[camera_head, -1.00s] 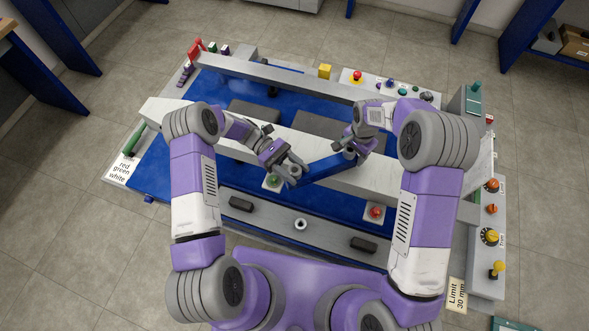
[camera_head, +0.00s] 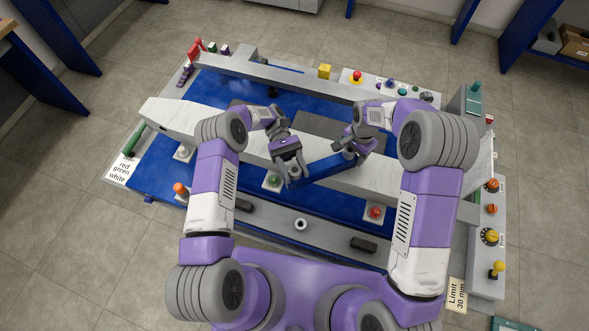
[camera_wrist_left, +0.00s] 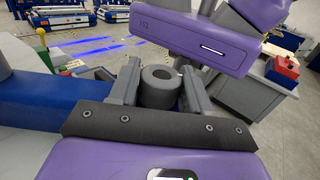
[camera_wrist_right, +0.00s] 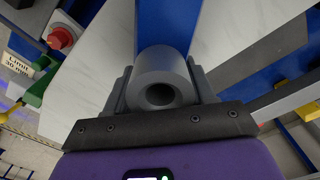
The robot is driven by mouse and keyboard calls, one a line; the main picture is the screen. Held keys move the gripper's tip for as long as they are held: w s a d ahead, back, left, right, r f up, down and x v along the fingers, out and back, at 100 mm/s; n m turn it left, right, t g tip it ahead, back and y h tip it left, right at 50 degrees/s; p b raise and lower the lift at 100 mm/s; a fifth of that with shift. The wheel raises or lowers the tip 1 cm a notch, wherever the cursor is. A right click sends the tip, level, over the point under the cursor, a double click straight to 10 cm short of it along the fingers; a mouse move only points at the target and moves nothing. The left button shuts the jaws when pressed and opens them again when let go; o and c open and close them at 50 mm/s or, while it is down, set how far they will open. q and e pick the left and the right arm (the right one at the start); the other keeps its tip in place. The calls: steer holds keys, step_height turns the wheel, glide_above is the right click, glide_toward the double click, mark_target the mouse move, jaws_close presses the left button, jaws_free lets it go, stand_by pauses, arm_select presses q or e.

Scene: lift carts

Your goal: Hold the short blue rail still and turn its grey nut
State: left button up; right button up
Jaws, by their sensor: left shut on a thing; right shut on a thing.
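The short blue rail (camera_head: 326,167) slants above the pale beam in the head view, lower at its left end. My left gripper (camera_head: 293,173) is at that left end. In the left wrist view its fingers stand on both sides of the grey nut (camera_wrist_left: 160,87), a round piece with a dark hole. My right gripper (camera_head: 347,151) is at the rail's right end. In the right wrist view it is shut on a grey, hollow round end piece (camera_wrist_right: 160,80), with the blue rail (camera_wrist_right: 166,22) running away behind it. The fingers partly hide both ends.
A green button (camera_head: 272,182) lies close to my left gripper, and a red button (camera_head: 375,211) is at right on the near part of the cart. An orange knob (camera_head: 180,189) is at left. The long pale beam (camera_head: 410,181) runs under the rail.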

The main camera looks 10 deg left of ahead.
mark_target(295, 169)
arm_select(q)
steer(key=shift+d, duration=0.1)
arm_select(e)
steer(key=shift+s+a, duration=0.1)
steer(key=shift+a, duration=0.1)
arm_select(q)
steer(key=o, duration=1)
arm_select(e)
steer(key=shift+d, duration=0.1)
arm_select(q)
step_height(295, 169, up, 10)
steer(key=shift+r, duration=0.1)
arm_select(e)
steer(key=o, duration=1.4)
steer(key=shift+c, duration=0.2)
